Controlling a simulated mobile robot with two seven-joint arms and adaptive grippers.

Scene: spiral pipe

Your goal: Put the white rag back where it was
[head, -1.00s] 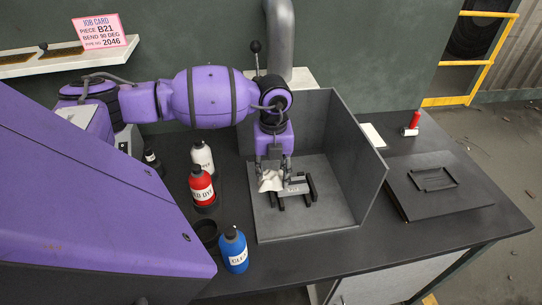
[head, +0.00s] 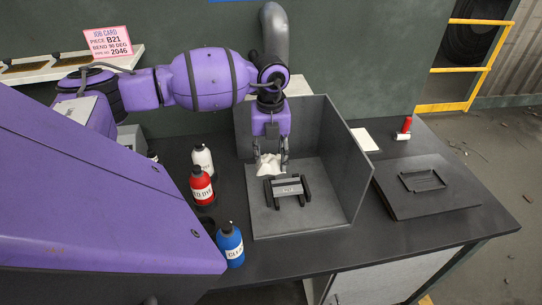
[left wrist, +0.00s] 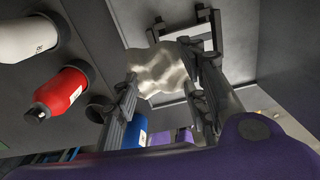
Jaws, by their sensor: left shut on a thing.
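The white rag (head: 268,164) is crumpled between the fingers of my left gripper (head: 271,162), inside the open grey booth (head: 330,218). The rag also shows in the left wrist view (left wrist: 158,66), between the two fingers of the gripper (left wrist: 163,84). My left gripper is shut on it. The rag is behind the grey metal piece (head: 288,187), which rests on a black stand on the booth floor. Whether the rag touches the floor or wall is unclear. My right gripper is not in view.
Left of the booth stand a white bottle (head: 203,158), a red bottle (head: 201,185) and a blue bottle (head: 230,244). The booth's right wall (head: 346,165) stands high beside the arm. A dark flat case (head: 400,206) lies to the right. The booth floor's front is clear.

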